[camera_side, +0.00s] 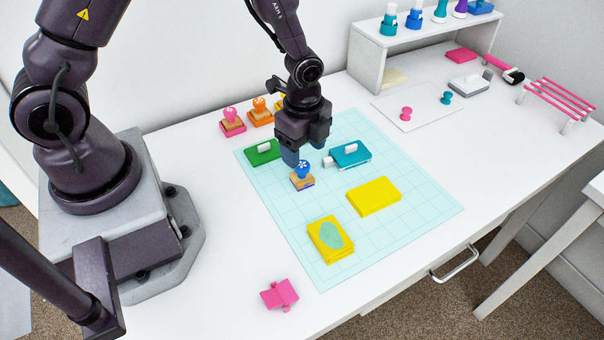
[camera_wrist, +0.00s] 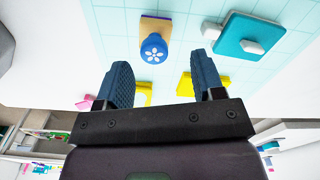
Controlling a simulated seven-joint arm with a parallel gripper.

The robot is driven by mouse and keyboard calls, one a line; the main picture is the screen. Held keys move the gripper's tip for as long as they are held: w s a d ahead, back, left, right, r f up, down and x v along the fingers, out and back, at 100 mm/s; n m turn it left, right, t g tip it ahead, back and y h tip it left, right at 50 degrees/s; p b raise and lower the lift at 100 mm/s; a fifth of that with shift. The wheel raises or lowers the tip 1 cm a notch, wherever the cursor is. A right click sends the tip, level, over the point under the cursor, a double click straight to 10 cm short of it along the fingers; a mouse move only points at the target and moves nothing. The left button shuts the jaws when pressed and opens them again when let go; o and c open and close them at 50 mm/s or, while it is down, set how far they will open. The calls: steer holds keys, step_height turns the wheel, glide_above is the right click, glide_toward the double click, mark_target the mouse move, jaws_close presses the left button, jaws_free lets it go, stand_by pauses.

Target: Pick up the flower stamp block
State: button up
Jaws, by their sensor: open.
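The flower stamp block (camera_side: 302,176) has a blue knob on a wooden base and stands upright on the light teal grid mat (camera_side: 386,232). In the wrist view its round blue top with a white flower (camera_wrist: 153,49) faces the camera, and it shows ahead of and between the fingers. My gripper (camera_side: 305,157) is open and empty, pointing down just above and behind the stamp in the side view. In the wrist view both blue fingers of my gripper (camera_wrist: 165,80) are apart, and neither visibly touches the stamp.
A teal ink pad (camera_side: 350,155) lies right of the stamp and a green pad (camera_side: 262,152) left of it. Yellow blocks (camera_side: 374,196) lie in front. Pink (camera_side: 232,121) and orange (camera_side: 260,112) stamps stand behind. A white shelf (camera_side: 372,65) stands at the back.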

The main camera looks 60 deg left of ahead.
mark_target(301, 163)
steer(key=f, duration=0.4)
steer(key=shift+s+f, duration=0.35)
steer(key=c, duration=1.1)
steer(key=shift+r, duration=0.1)
step_height(301, 163, up, 10)
steer(key=shift+f, duration=0.1)
